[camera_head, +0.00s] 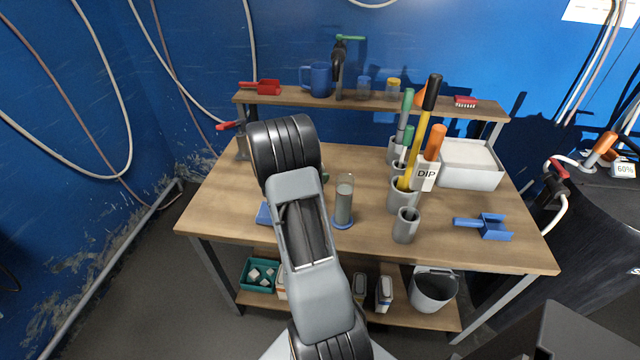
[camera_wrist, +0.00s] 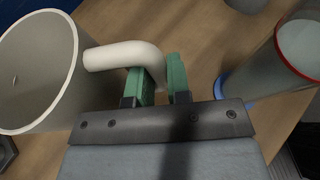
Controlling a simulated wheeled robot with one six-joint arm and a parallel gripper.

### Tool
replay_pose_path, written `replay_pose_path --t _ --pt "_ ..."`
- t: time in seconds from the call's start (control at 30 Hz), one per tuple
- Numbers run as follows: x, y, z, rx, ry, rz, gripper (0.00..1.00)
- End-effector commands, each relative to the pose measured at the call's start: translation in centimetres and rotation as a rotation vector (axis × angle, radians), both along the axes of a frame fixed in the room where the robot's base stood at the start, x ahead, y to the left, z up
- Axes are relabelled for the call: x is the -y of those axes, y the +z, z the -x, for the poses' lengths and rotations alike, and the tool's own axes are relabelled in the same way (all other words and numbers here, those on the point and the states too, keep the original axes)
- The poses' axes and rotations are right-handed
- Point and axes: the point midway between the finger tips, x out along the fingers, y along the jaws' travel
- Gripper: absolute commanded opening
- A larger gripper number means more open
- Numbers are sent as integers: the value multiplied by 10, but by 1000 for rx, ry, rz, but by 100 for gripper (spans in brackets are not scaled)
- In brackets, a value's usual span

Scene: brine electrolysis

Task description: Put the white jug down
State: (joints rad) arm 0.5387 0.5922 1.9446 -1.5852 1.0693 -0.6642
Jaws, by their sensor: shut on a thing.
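The white jug (camera_wrist: 38,72) is at the left of the wrist view, with its wide round mouth towards the camera. Its curved handle (camera_wrist: 115,55) reaches right to my gripper (camera_wrist: 160,85). The two green fingers are shut on that handle. The wooden tabletop (camera_wrist: 203,45) shows behind them. I cannot tell whether the jug's base touches the table. In the head view my arm hides the jug and the fingers.
A clear cylinder with a blue foot (camera_head: 344,203) stands right of my arm; its red rim shows in the wrist view (camera_wrist: 283,48). Grey holders (camera_head: 406,225), a white tub (camera_head: 470,178) and a blue scoop (camera_head: 490,227) are further right. The table's left part (camera_head: 225,195) is bare.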

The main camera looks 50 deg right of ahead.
Motion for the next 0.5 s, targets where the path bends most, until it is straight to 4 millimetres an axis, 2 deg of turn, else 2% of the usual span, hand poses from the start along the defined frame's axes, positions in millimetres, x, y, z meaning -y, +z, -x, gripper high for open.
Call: replay_pose_path --t 0.27,0.5 --pt "9 -14 -8 0 1 0 0" --pt "9 -41 -9 -2 2 1 0"
